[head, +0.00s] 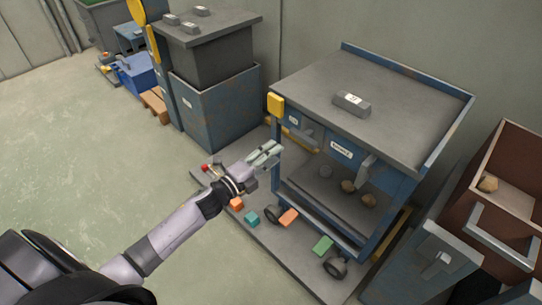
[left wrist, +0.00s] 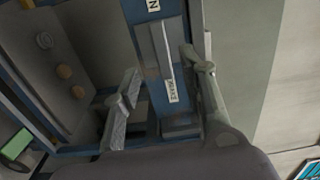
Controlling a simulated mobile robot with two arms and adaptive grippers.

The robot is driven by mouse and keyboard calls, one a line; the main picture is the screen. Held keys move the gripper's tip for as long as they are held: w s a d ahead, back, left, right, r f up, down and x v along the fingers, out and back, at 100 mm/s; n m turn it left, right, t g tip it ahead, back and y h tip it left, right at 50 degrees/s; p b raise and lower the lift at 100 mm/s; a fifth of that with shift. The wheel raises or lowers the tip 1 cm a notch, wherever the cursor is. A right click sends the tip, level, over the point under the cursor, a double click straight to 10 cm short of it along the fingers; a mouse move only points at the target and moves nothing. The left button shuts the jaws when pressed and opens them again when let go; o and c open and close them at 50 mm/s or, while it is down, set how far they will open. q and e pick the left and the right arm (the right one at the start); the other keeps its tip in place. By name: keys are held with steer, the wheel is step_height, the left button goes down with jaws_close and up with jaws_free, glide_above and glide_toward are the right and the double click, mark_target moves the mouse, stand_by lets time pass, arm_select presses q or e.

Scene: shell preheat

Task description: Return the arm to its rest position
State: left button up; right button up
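My left arm (head: 170,240) reaches in from the lower left in the head view. My left gripper (head: 268,154) is in front of the left side of a blue and grey cabinet (head: 375,95). In the left wrist view the two fingers of this gripper (left wrist: 160,64) stand apart with nothing held between them. Behind them is a blue panel with a long grey bar (left wrist: 161,55) and a small white label (left wrist: 172,91). I cannot tell whether a finger touches the panel. My right gripper is not in view.
Round brown lumps (head: 348,186) lie on the cabinet's inner shelf. Orange, teal and green blocks (head: 322,245) lie on the grey base below. A grey bin (head: 215,95) stands behind left, and a brown open box (head: 505,195) at right. The floor at left is clear.

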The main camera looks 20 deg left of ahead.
arm_select(q)
steer(key=shift+f, duration=0.1)
stand_by(0.3)
steer(key=s+a+f+n+g+y, duration=0.1)
steer(key=s+f+n+g+y, duration=0.5)
steer(key=s+f+n, duration=0.55)
steer(key=s+d+f+n+g+p, duration=0.3)
steer(key=s+f+n+g+p, duration=0.15)
steer(key=s+f, duration=0.65)
steer(key=s+d+f+n+g+p, duration=0.2)
steer(key=s+f+n+g+p, duration=0.35)
steer(key=s, duration=0.85)
steer(key=s+a+f+m+p, duration=0.2)
steer(key=s+p, duration=0.6)
steer(key=s, duration=0.5)
steer(key=shift+f+p, duration=0.3)
steer(key=shift+f, duration=0.35)
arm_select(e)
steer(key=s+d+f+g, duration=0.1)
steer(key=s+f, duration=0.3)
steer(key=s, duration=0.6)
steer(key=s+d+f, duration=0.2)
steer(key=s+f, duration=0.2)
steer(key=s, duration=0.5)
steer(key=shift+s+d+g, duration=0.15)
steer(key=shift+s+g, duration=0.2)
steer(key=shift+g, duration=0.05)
arm_select(q)
steer(key=shift+s, duration=0.1)
